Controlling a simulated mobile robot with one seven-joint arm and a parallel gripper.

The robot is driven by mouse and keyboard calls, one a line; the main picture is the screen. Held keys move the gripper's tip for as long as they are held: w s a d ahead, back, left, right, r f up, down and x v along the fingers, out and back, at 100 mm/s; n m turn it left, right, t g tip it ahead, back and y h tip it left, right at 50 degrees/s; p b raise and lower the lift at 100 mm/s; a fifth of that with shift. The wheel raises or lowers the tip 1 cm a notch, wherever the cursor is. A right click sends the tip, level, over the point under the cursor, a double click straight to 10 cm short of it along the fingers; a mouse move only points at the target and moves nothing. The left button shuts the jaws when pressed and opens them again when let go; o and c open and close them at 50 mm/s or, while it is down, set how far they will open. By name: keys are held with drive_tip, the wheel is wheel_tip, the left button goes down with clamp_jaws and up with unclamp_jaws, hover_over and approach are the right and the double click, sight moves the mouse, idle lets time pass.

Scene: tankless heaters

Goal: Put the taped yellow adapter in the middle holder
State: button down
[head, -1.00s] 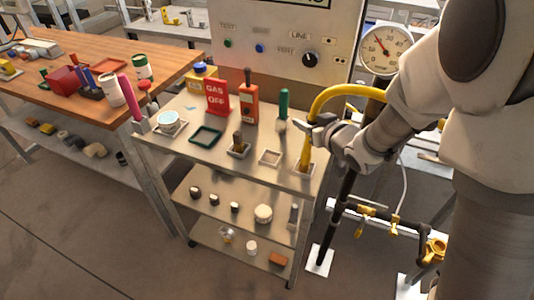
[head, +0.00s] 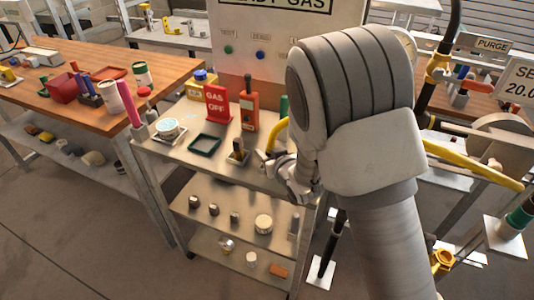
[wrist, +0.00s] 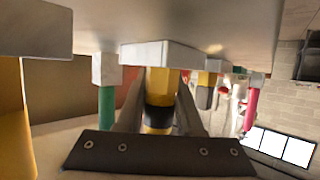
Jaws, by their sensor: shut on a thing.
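The taped yellow adapter (wrist: 158,118), yellow with a black band, is between the fingers of my gripper (wrist: 160,108) in the wrist view. That view looks inverted. The adapter's far end meets a white square holder (wrist: 165,53); I cannot tell whether it is inside or only against it. In the head view my gripper (head: 267,163) is over the cart's top, and my arm hides the middle and right holders. The left holder (head: 237,159) shows with a dark-topped peg in it. Another white holder (wrist: 38,28) with a thick yellow piece is at the wrist view's left.
On the cart's top (head: 180,145) are a red "GAS OFF" sign (head: 217,103), an orange-red meter (head: 249,110) and a green square frame (head: 205,143). A green-handled piece (wrist: 106,105) stands close by. A yellow hose-like curve (head: 279,135) shows beside my arm.

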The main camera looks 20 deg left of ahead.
drive_tip(key=shift+f, duration=0.1)
drive_tip(key=c, duration=0.6)
unclamp_jaws()
drive_tip(key=shift+o, duration=0.2)
drive_tip(key=shift+r, duration=0.3)
drive_tip(key=v, duration=1.1)
drive_tip(key=shift+d+p, duration=0.1)
drive_tip(key=shift+p, duration=0.25)
drive_tip(key=shift+s+d+r, duration=0.1)
drive_tip(key=shift+s+d, duration=0.15)
drive_tip(key=shift+s, duration=0.1)
